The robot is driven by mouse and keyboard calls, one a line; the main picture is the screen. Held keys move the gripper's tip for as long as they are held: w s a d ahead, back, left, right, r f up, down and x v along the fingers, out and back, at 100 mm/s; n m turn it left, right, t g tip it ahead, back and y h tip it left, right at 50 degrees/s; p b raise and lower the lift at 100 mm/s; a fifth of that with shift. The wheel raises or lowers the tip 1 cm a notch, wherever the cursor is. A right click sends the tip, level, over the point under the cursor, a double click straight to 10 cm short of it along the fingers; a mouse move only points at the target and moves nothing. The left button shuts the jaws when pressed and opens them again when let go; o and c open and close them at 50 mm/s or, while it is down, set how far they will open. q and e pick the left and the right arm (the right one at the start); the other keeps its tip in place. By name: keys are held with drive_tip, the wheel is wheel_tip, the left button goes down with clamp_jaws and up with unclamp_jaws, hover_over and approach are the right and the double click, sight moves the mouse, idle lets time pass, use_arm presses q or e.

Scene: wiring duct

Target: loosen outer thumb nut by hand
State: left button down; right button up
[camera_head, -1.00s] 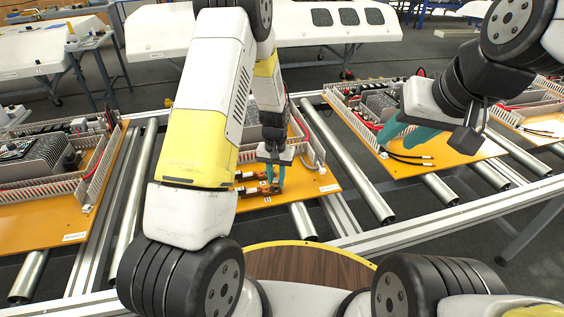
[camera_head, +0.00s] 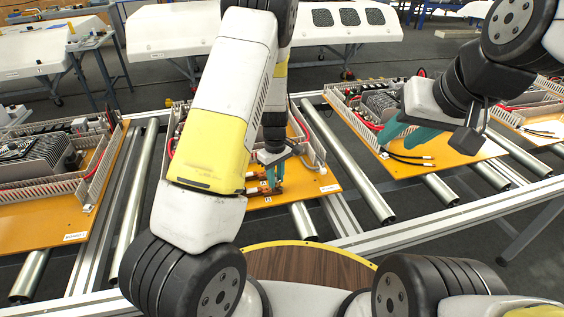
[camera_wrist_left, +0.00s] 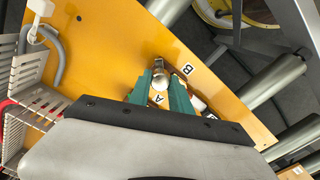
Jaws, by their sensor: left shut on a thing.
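My left gripper (camera_head: 272,182) reaches down to the front part of the orange board in the middle, at the copper-coloured lugs (camera_head: 258,190). In the left wrist view its two green fingers (camera_wrist_left: 160,92) stand on either side of a round silver thumb nut (camera_wrist_left: 160,82), shut on it. The nut is by the label A (camera_wrist_left: 159,98); label B (camera_wrist_left: 187,69) is beside it. The fingers hide part of the nut and its stud. My right gripper (camera_head: 400,138) hangs over the board to the right, empty, with its teal fingers apart.
The orange board (camera_head: 315,182) lies on a roller conveyor with metal rollers (camera_head: 345,165). Slotted grey duct walls (camera_wrist_left: 22,95) and cables stand on it. Similar boards lie to the left (camera_head: 40,225) and right (camera_head: 460,150). A round wooden table top (camera_head: 310,268) is in front.

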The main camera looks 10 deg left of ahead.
use_arm(q)
drive_tip(key=shift+a+f, duration=0.1)
drive_tip(key=c, duration=1.3)
unclamp_jaws()
drive_tip(key=shift+o, duration=0.2)
drive_tip(key=m, duration=0.5)
drive_tip(key=shift+w+m, duration=0.1)
drive_tip(key=shift+m, duration=0.2)
drive_tip(key=m, duration=0.5)
drive_tip(key=shift+d, duration=0.2)
clamp_jaws()
